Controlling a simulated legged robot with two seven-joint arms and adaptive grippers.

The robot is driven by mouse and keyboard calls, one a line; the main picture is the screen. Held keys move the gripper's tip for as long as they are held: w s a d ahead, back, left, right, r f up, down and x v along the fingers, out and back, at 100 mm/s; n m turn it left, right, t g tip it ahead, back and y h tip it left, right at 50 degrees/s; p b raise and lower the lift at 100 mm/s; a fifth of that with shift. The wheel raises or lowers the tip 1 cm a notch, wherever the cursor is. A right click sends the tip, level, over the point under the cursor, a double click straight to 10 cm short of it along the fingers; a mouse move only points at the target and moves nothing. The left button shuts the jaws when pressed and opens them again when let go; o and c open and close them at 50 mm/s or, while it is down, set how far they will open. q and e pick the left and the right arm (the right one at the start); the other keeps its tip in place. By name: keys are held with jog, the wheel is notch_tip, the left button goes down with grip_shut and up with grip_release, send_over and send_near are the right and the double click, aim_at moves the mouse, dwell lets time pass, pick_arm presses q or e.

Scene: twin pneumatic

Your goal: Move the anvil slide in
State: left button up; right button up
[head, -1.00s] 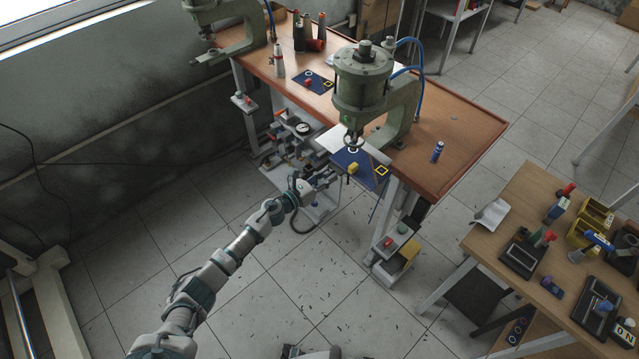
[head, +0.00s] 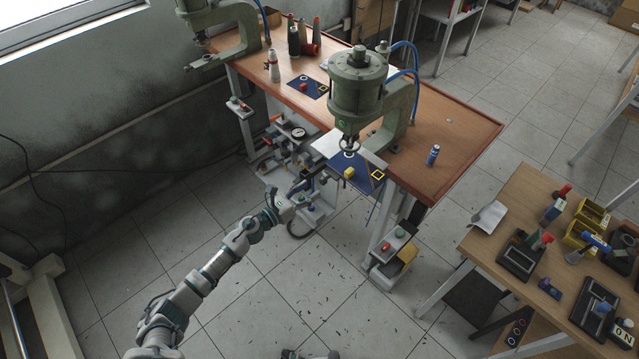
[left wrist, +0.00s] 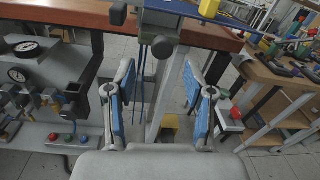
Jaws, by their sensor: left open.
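The anvil slide (head: 343,161) is a dark blue plate under the green press (head: 357,85), sticking out past the table's front edge. A yellow block (head: 349,173) and a yellow square outline show on it. My left gripper (head: 312,178) is to the left of the plate and apart from it, in front of the table. In the left wrist view my left gripper (left wrist: 160,95) is open, its blue pads wide apart with nothing between them. The blue plate edge (left wrist: 225,17) and a dark knob (left wrist: 163,47) lie ahead, above the jaws.
The wooden press table (head: 455,125) holds a blue can (head: 433,155) and several bottles. Gauges and valves (left wrist: 45,80) hang below it on the left. A control box (head: 393,240) stands by the table leg. The side table (head: 540,250) is at right.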

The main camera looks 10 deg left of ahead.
pick_arm(q)
jog(key=v, duration=0.5)
jog(key=shift+s+a, duration=0.1)
jog(key=shift+a, duration=0.05)
jog(key=shift+f, duration=0.1)
